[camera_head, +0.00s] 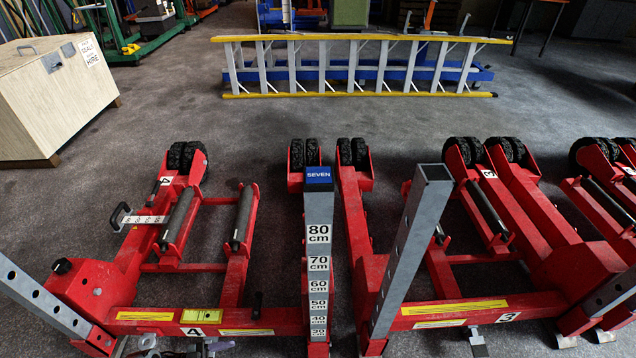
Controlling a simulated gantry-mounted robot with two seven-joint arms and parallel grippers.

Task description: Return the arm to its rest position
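Red trolley jacks stand in a row across the front of the floor. The left jack (125,278), marked 4, has two grey rollers, black wheels at its far end and a black side handle (135,217). A grey post (318,220) with a centimetre scale and a blue cap stands upright beside it. The jack marked 3 (470,308) is to the right, with a tilted grey post (410,250) at its left. Neither of my grippers can be made out. Small grey parts are cut off at the bottom edge, and I cannot tell what they belong to.
A pale wooden box (55,100) stands at the left. A yellow-edged ladder (360,66) lies on its side across the back, in front of blue framework (480,73). The grey floor (270,120) between ladder and jacks is clear.

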